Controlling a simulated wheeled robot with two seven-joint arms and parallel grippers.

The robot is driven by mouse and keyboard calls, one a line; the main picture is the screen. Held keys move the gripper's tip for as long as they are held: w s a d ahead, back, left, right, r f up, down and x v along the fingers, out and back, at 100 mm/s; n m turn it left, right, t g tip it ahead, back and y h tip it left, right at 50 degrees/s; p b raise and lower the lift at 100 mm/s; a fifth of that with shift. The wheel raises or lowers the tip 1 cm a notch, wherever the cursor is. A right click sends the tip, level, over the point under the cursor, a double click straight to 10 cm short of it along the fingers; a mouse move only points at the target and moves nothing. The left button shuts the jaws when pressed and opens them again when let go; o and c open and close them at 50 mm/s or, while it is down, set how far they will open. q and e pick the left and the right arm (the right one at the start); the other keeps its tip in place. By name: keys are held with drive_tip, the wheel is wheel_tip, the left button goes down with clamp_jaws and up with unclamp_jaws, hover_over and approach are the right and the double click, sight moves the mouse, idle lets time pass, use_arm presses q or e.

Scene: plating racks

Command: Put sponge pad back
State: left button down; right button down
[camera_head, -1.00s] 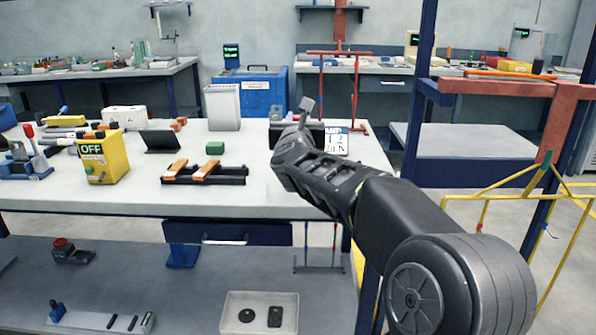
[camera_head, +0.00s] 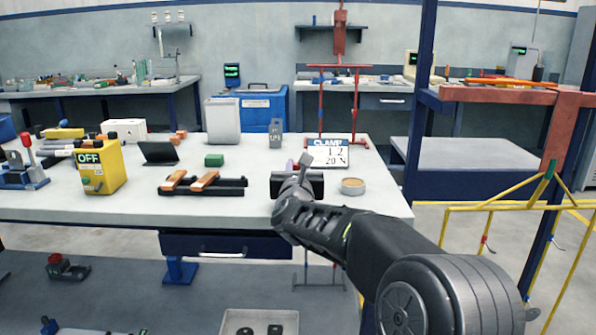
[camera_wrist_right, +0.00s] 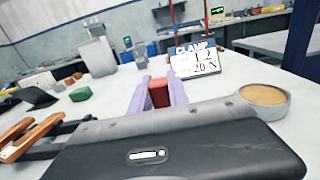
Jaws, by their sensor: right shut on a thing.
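My right gripper (camera_head: 301,168) is over the right part of the workbench, mostly hidden behind its own wrist in the head view. In the right wrist view, its two lavender fingers (camera_wrist_right: 158,94) are shut on a small red block (camera_wrist_right: 158,92). I cannot tell for certain that this block is the sponge pad. A round grey dish with a tan top (camera_head: 352,186) stands to the right of the gripper; it also shows in the right wrist view (camera_wrist_right: 264,96). A green block (camera_head: 214,160) lies on the bench to the left. My left gripper is not in view.
A white CLAMP sign (camera_head: 328,154) stands just behind the gripper. A grey upright holder (camera_head: 276,133) is farther back. Black rails with orange blocks (camera_head: 203,185), a dark tilted screen (camera_head: 158,153) and a yellow OFF box (camera_head: 98,166) stand left. Bare bench lies between these and the gripper.

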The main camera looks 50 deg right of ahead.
drive_tip(key=shift+f+b, duration=0.2)
drive_tip(key=shift+b, duration=0.1)
drive_tip(key=c, duration=1.3)
unclamp_jaws()
drive_tip(key=shift+r, duration=0.1)
drive_tip(key=shift+o, duration=0.2)
drive_tip(key=shift+r+p, duration=0.3)
drive_tip(key=shift+p, duration=0.2)
drive_tip(key=v, duration=1.2)
drive_tip(key=shift+f, duration=0.2)
drive_tip(key=shift+r, duration=0.15)
